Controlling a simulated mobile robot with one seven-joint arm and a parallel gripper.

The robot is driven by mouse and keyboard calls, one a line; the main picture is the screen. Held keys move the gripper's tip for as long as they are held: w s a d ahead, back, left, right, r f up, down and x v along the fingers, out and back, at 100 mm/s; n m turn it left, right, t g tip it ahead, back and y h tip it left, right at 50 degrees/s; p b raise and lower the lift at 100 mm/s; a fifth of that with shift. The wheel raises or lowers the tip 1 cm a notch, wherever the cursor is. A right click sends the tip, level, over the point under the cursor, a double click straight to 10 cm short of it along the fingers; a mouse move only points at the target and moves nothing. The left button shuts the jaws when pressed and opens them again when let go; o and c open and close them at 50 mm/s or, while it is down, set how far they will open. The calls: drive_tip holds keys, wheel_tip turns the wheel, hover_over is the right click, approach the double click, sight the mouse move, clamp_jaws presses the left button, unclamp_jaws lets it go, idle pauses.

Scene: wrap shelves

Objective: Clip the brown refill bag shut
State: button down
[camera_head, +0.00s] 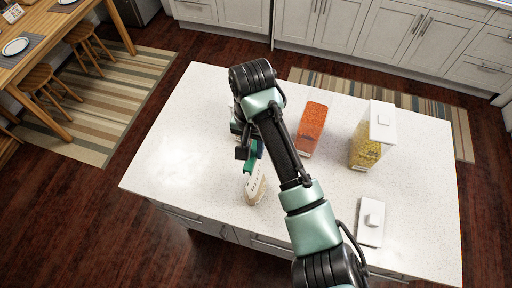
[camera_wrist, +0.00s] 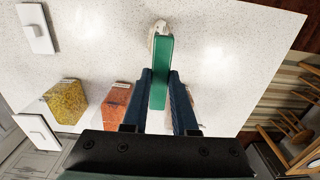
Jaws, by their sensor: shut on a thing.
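My gripper (camera_wrist: 161,75) is shut on a green clip (camera_wrist: 160,48), with one dark blue finger on each side of it. The clip also shows in the head view (camera_head: 251,157), partly hidden by my gripper and arm. A pale tan bag with dark print (camera_head: 256,186), apparently the refill bag, is on the white counter just in front of the clip. Part of the bag shows beyond the clip's far end in the wrist view (camera_wrist: 158,28). The clip covers much of the bag there. I cannot tell whether the clip is around the bag or only over it.
On the counter (camera_head: 180,130), a container of orange-red food (camera_head: 312,127) stands right of my arm. A loose white lid (camera_head: 371,222) lies near the front right. The counter's left side is clear.

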drive_tip(key=shift+w+a+f+b, duration=0.2)
drive_tip(key=shift+a+f+b, duration=0.05)
drive_tip(key=shift+f+b, duration=0.5)
wheel_tip(320, 180, down, 3)
drive_tip(key=b, duration=0.3)
drive_tip(key=shift+s+d+r, duration=0.1)
drive_tip(key=shift+r, duration=0.05)
drive_tip(key=shift+f, duration=0.7)
drive_tip(key=shift+p, duration=0.5)
drive_tip(key=shift+f, duration=1.1)
idle(0.7)
drive_tip(key=shift+c, duration=0.3)
unclamp_jaws()
idle(0.3)
